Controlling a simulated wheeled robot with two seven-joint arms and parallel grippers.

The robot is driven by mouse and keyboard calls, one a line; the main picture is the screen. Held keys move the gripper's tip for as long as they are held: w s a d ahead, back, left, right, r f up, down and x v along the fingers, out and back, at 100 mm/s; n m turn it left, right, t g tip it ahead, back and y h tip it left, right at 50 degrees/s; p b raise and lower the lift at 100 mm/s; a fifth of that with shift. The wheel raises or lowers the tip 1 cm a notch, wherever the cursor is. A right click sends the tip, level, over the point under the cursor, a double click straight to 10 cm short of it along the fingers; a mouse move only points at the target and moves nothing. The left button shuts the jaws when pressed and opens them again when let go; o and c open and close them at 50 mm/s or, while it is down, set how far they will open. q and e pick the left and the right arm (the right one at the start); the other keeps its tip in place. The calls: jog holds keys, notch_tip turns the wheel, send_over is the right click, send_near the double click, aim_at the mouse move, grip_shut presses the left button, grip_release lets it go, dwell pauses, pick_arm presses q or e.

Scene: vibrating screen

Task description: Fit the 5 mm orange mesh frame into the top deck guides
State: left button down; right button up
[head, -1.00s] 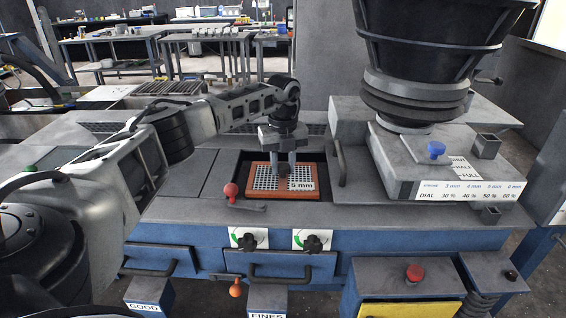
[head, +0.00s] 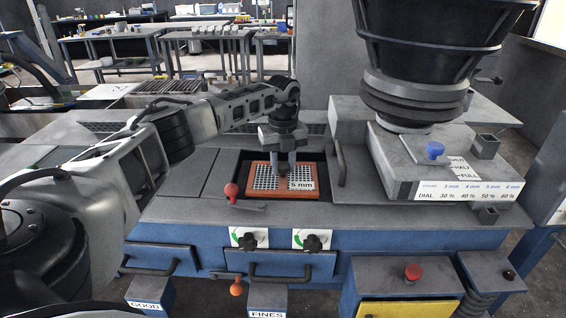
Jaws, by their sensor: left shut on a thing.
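The orange mesh frame (head: 308,194), labelled 5 mm, lies in the dark rectangular opening of the top deck (head: 324,173). It looks level, with its grey mesh facing up. My left gripper (head: 282,172) points down at the middle of the frame and is shut on it; the fingertips cover part of the mesh. The guides are hidden, so I cannot tell how the frame sits against them. My right gripper is not in view.
A red-knobbed lever (head: 231,190) stands at the opening's front left corner. A dark handle (head: 340,163) is at its right. The hopper (head: 430,60) and dial-chart block (head: 455,188) stand right. Two dial knobs and drawers line the front.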

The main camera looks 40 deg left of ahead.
aim_at(283, 165)
pick_arm(q)
jog(key=shift+f+b, duration=0.6)
jog(key=shift+f, duration=1)
jog(key=c, duration=1)
grip_release()
jog(key=shift+r, duration=0.1)
jog(key=shift+r, duration=0.1)
notch_tip(283, 165, up, 16)
jog(key=b, duration=0.1)
jog(key=shift+f, duration=0.25)
